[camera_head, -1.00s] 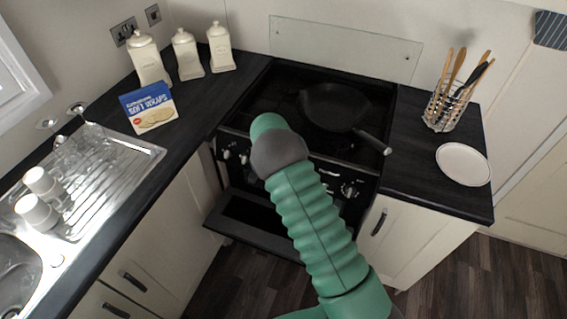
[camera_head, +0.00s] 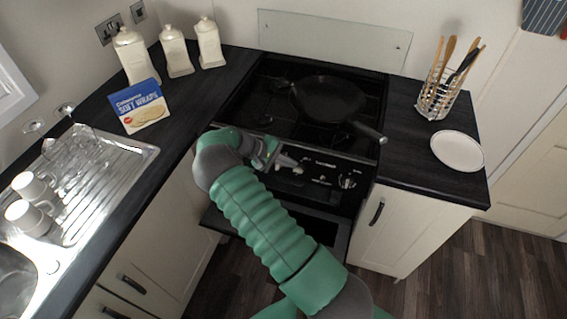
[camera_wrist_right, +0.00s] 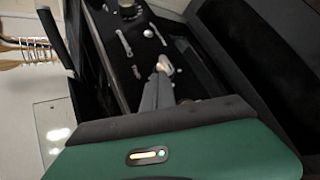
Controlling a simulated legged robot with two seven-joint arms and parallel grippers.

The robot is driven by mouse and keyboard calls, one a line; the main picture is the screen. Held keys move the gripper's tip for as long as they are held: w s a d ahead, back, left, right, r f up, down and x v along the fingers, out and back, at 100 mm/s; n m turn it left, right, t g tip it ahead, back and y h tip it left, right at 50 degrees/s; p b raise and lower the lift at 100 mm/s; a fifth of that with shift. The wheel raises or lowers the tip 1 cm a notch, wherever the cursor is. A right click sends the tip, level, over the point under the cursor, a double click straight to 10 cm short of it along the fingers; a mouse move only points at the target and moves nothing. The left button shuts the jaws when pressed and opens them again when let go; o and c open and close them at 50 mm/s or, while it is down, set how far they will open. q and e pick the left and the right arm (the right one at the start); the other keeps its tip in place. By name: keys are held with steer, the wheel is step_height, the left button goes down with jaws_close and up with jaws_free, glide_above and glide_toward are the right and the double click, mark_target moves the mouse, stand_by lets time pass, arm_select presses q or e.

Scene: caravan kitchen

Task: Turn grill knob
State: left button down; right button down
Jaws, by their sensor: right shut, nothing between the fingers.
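The black cooker's control panel (camera_head: 325,172) faces me below the hob. A round knob (camera_head: 347,181) shows at its right end; a knob (camera_wrist_right: 128,10) also shows at the top of the right wrist view. My arm hides the panel's left part and the knobs there. My right gripper (camera_head: 291,164) is in front of the panel, left of the visible knob and apart from it. Its fingers (camera_wrist_right: 163,68) are shut with nothing between them, pointing along the panel. I cannot tell if they touch the panel. My left gripper is not in view.
A pan (camera_head: 328,98) sits on the hob, its handle jutting over the front right. A dark opened door (camera_head: 212,219) sticks out below the panel. A wraps box (camera_head: 138,107) stands on the left worktop; a plate (camera_head: 457,151) and utensil basket (camera_head: 438,100) are on the right.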

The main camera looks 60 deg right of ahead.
stand_by(0.5)
steer(key=shift+r+p, duration=0.65)
steer(key=shift+r, duration=0.3)
